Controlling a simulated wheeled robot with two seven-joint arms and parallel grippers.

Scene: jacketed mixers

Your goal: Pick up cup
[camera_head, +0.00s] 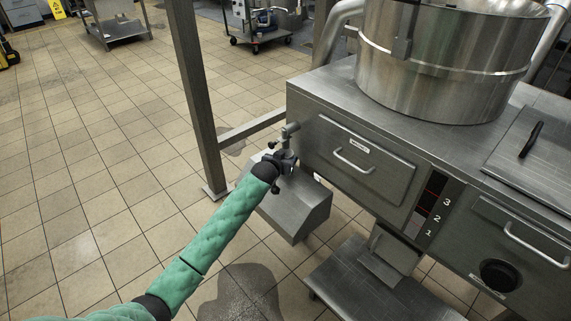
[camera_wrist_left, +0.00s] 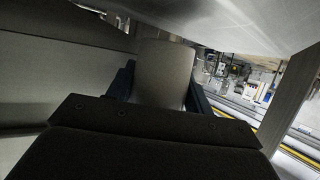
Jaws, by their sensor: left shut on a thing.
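My left gripper (camera_head: 284,160) is at the end of the green-sleeved arm, beside the left side of the steel mixer cabinet. In the left wrist view, the dark fingers of this gripper (camera_wrist_left: 160,85) are shut on a plain grey, rounded cup (camera_wrist_left: 165,68). The cup's lower part is hidden behind the gripper body. In the head view I cannot make out the cup clearly at the gripper. My right gripper is not in view.
The steel cabinet (camera_head: 350,160) with a large round kettle (camera_head: 440,70) stands at the right. A grey valve (camera_head: 290,130) sticks out just above the gripper. A sloped steel box (camera_head: 295,210) is below it. A steel post (camera_head: 190,90) stands behind.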

